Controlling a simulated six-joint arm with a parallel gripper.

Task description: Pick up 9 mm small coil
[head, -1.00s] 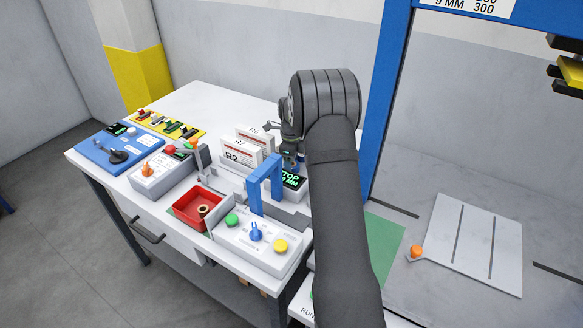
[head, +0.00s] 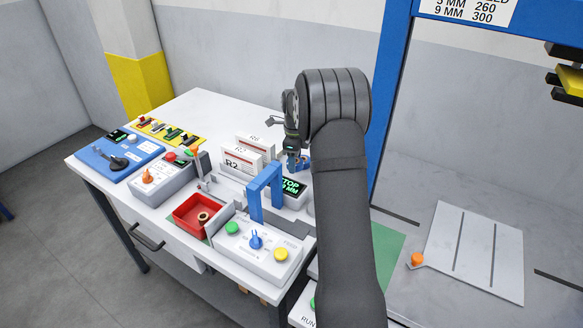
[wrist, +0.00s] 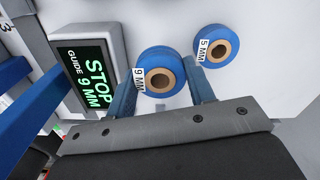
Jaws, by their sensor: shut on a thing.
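The 9 mm small coil (wrist: 158,54) is a blue ring with a tan core and a "9 MM" label in the wrist view. My gripper (wrist: 164,82) has one finger on each side of it and is shut on it. A like coil labelled 5 MM (wrist: 216,34) stands just right of it, apart from the fingers. In the head view my gripper (head: 292,160) is low over the table behind the blue arch, partly hidden by my wrist.
A guide display (wrist: 82,72) reading "STOP 9 MM" stands close left of my gripper. A blue arch (head: 265,178) is in front. Label cards (head: 243,161) stand to the left. A red tray (head: 196,227) holds a small ring.

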